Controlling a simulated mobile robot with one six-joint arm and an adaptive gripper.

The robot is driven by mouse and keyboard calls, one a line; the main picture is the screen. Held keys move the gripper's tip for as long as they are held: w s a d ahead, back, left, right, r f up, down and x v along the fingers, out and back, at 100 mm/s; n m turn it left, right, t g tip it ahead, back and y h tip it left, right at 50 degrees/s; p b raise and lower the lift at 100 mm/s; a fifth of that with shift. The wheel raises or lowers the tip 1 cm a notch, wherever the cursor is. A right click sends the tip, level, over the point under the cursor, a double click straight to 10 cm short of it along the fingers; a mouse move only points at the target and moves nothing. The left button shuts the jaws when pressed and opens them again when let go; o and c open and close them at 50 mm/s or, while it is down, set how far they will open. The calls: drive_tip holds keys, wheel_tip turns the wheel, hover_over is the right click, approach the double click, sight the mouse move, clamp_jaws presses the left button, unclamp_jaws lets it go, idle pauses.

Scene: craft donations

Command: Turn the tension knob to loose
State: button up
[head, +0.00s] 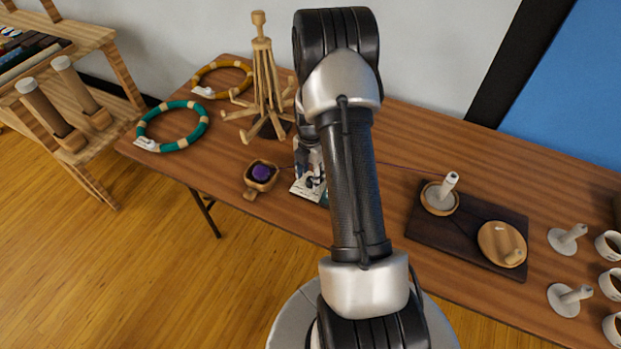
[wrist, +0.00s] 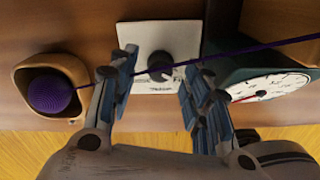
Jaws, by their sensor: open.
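The tension knob (wrist: 161,63) is a small dark round knob on a white plate (wrist: 143,37) in the wrist view. Printed marks on the plate are too small to read, and I cannot tell the knob's setting. My gripper (wrist: 162,74) is open, with one finger to the left of the knob and one to the right. The fingers look apart from the knob, though their height above the plate is unclear. In the head view my arm hides most of the gripper and the knob.
A purple yarn ball (wrist: 50,94) sits in a wooden bowl (wrist: 78,68). Its strand (wrist: 250,48) runs past the knob toward a dial gauge (wrist: 268,87). A wooden swift (head: 262,85), a teal hoop (head: 183,106) and a dark board (head: 460,242) with round pieces share the table.

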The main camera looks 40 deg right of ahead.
drive_tip(key=shift+f, duration=0.45)
clamp_jaws()
idle(0.3)
